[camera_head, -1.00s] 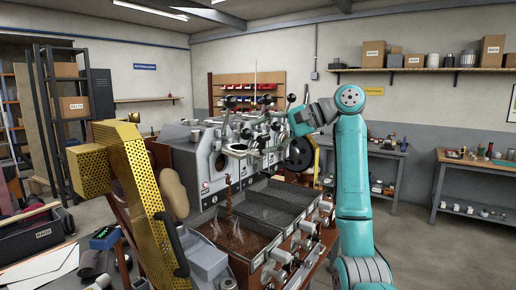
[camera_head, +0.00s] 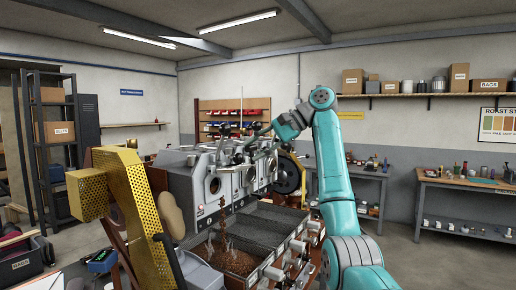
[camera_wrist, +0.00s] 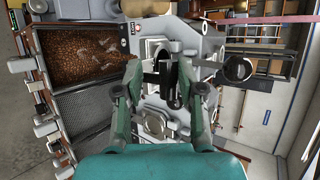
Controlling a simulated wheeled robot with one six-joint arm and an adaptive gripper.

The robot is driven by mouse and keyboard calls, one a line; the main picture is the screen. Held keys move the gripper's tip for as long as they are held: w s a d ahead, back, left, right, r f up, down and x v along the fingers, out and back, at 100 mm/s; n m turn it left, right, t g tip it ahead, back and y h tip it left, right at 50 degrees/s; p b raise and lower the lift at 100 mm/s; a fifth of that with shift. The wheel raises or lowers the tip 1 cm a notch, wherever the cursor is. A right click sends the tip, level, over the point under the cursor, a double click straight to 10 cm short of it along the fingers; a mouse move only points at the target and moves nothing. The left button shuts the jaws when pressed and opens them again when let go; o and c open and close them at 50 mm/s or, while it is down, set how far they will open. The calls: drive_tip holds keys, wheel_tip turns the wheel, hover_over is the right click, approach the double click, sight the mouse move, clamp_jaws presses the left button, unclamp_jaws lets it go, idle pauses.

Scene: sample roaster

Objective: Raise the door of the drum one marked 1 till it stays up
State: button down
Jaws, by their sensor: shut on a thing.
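The steel roaster (camera_head: 203,194) stands at the centre of the head view. A stream of brown beans (camera_head: 222,195) falls from its front left unit into a tray, where beans (camera_wrist: 85,52) lie heaped. My gripper (camera_head: 260,134) is above the front of the roaster, reaching in from the right. In the wrist view its two green fingers flank a dark lever-like part (camera_wrist: 171,84), and the gripper is shut on it. The fingers partly hide this part. I cannot read the mark 1 or make out the door's exact height.
A yellow perforated guard (camera_head: 142,200) stands close at left. An empty mesh tray (camera_wrist: 80,112) lies beside the bean tray, with several handles along the front edge. A dark wheel (camera_head: 288,175) sits at the roaster's right. Open floor shows at right.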

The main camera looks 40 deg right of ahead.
drive_tip(key=shift+w+a+f, duration=0.25)
drive_tip(key=shift+w+f, duration=0.25)
drive_tip(key=shift+w, duration=0.15)
drive_tip(key=c, duration=1.1)
unclamp_jaws()
drive_tip(key=shift+w, duration=0.1)
drive_tip(key=o, duration=0.5)
drive_tip(key=shift+w+a+f, duration=0.1)
drive_tip(key=shift+w+f, duration=0.1)
drive_tip(key=shift+w, duration=0.15)
drive_tip(key=shift+r, duration=0.1)
drive_tip(key=shift+c, duration=0.3)
drive_tip(key=shift+s+r, duration=0.1)
drive_tip(key=shift+s, duration=0.15)
drive_tip(key=shift+c, duration=0.7)
wheel_tip(320, 180, up, 9)
drive_tip(key=shift+s+f, duration=0.1)
drive_tip(key=shift+f, duration=0.1)
drive_tip(key=shift+c, duration=1.3)
drive_tip(key=shift+r, duration=0.75)
